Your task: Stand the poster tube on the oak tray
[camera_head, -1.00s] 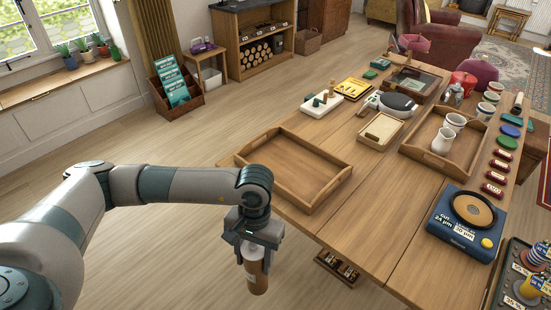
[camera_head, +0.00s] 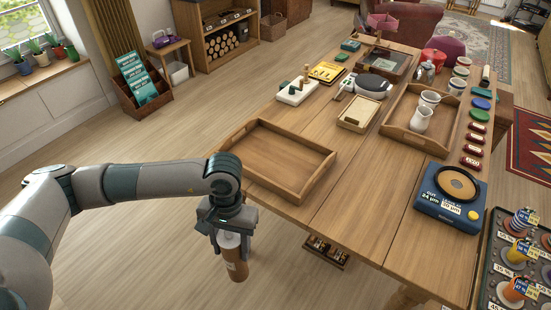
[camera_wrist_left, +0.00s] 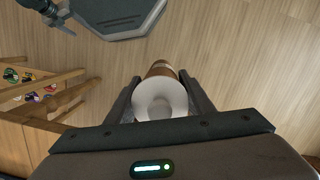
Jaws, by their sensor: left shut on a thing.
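My left gripper (camera_head: 230,234) is shut on the poster tube (camera_head: 236,264), a brown cylinder with a pale top end and a label. The tube hangs roughly upright over the floor, just off the table's near left edge. In the left wrist view the tube (camera_wrist_left: 161,98) sits between the two fingers, its white round end facing the camera. The oak tray (camera_head: 317,181) is an empty, shallow wooden tray with raised sides at the left end of the table. It lies up and right of the gripper, apart from it. My right gripper is not in view.
A second wooden tray (camera_head: 408,139) holds white jugs and cups. A small wooden tray (camera_head: 358,113) and a blue scale-like device (camera_head: 450,201) are also on the table (camera_head: 345,220). A dark rack of spools (camera_head: 500,270) stands at lower right. The table between tray and blue device is clear.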

